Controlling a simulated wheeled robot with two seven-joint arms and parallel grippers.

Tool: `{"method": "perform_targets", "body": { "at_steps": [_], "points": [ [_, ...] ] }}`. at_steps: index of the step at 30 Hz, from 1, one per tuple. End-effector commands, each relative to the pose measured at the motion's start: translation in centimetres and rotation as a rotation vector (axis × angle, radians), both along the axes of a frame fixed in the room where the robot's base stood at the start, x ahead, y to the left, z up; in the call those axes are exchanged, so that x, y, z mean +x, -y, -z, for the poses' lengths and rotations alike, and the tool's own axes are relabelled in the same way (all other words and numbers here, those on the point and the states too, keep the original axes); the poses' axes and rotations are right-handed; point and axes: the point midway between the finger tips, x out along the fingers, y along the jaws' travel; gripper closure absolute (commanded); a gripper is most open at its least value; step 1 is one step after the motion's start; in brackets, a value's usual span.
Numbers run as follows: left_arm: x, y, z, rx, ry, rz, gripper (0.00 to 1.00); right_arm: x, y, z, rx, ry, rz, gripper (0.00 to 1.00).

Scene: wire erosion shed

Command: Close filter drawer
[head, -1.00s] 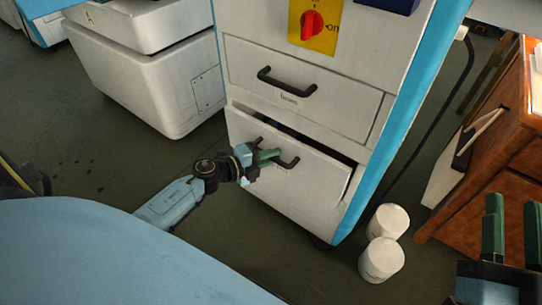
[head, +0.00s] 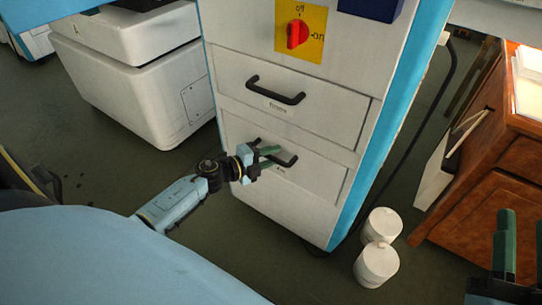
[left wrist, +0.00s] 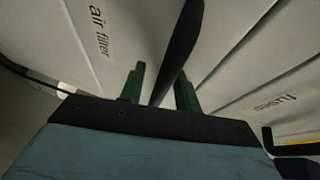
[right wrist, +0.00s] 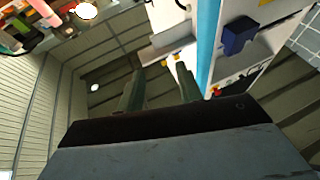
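The filter drawer (head: 310,178) is the lower drawer of the white and blue cabinet. Its front looks flush with the cabinet, with only thin seams around it. Its label reads "air filter" in the left wrist view (left wrist: 98,32). My left gripper (head: 268,157) is at its black handle (head: 287,161). In the left wrist view the handle (left wrist: 180,50) runs between the two green fingers, which stand apart with a visible gap beside it. My right gripper (head: 522,235) is open and empty at the lower right, away from the cabinet.
The upper drawer (head: 335,115), labelled "fuses", is shut. A red switch (head: 297,35) on a yellow plate sits above it. Two white canisters (head: 377,262) stand on the floor right of the cabinet, near a wooden cabinet (head: 480,215). Floor is clear in front.

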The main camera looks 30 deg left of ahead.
Motion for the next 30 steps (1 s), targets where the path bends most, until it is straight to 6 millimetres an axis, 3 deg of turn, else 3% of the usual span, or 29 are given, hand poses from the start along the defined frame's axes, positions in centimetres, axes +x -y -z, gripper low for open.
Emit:
{"method": "perform_targets", "body": {
  "at_steps": [10, 21, 30],
  "points": [
    [-0.2, -0.2, -0.6, -0.002, 0.009, 0.001, 0.64, 0.2, 0.0, 0.4, -0.010, -0.030, 0.001, 0.64],
    [-4.4, -1.9, -1.3, -0.001, 0.002, 0.000, 0.64, 1.0, 0.9, 6.1, -0.117, -0.374, 0.025, 0.64],
    [-8.5, -3.6, -2.0, 0.000, 0.000, 0.001, 0.64, -0.3, 2.3, 11.2, -0.205, -0.684, 0.047, 0.64]
  ]
}}
